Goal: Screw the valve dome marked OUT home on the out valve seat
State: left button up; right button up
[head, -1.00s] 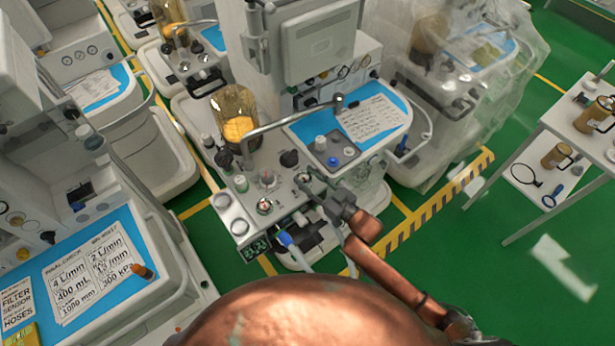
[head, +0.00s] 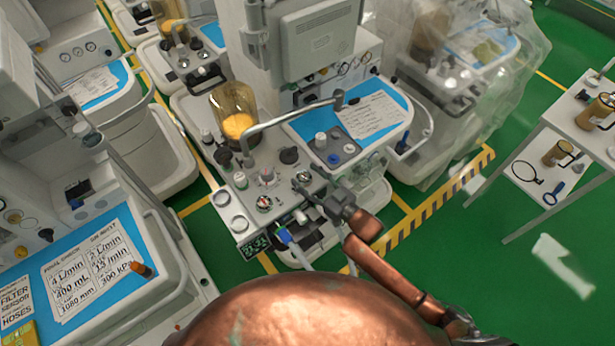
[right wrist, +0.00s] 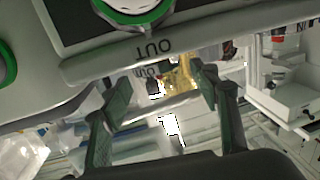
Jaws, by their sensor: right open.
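The valve block (head: 240,205) is the light grey front corner of the middle cart. A round fitting (head: 303,177) sits on it just beyond my right gripper (head: 304,190). In the right wrist view, a pale round part with a green ring (right wrist: 135,8) is cut off by the top edge, above an upside-down OUT mark (right wrist: 153,48). I cannot tell whether it is the dome or the bare seat. The right gripper's green-padded fingers (right wrist: 163,82) are open and empty, below the block's edge in that view. A second round fitting (head: 264,203) is further left. My left gripper is not in view.
A bent metal arm (head: 290,118) crosses above the block beside a clear canister (head: 235,115) with orange contents. Knobs (head: 289,155) stand close by. A blue-ended hose (head: 284,235) hangs in front.

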jog(key=v, duration=1.2)
jog(key=shift+d, duration=0.1)
